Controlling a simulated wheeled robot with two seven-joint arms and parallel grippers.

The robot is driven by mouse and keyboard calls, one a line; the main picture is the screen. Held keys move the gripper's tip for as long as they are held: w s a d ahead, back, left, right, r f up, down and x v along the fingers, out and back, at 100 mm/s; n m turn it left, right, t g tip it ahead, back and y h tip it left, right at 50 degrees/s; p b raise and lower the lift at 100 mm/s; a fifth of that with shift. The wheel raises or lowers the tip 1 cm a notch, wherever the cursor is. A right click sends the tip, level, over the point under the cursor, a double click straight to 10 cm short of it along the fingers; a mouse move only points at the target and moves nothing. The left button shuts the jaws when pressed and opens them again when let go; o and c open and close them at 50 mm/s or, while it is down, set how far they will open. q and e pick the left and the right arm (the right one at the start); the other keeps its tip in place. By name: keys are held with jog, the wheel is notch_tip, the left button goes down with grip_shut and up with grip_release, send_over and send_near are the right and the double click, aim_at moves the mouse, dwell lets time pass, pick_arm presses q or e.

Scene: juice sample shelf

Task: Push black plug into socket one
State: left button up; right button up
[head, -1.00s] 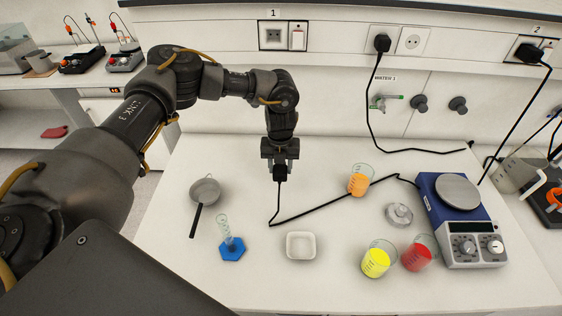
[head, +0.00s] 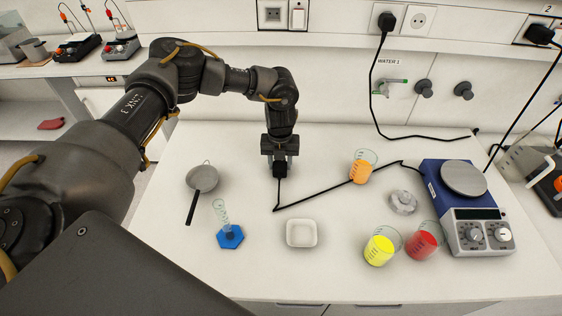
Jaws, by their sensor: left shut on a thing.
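My left gripper (head: 280,158) points down over the back middle of the white table. It is shut on the black plug (head: 280,169), whose black cable hangs to the tabletop and runs right to the hot plate. Socket one (head: 273,15) is on the wall panel at the top, above and behind the gripper, beside a white switch. It looks empty. Its number label is out of the picture now. My right gripper is not in view.
An orange beaker (head: 361,171), yellow beaker (head: 381,246), red beaker (head: 424,240) and blue hot plate (head: 463,205) stand at right. A white dish (head: 301,233), blue-based cylinder (head: 230,236) and strainer (head: 202,178) stand nearer. Another black plug (head: 386,21) sits in a wall socket.

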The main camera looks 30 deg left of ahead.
aim_at(280, 163)
pick_arm(q)
jog(key=o, duration=1.2)
notch_tip(280, 163, up, 11)
jog(key=b, duration=0.3)
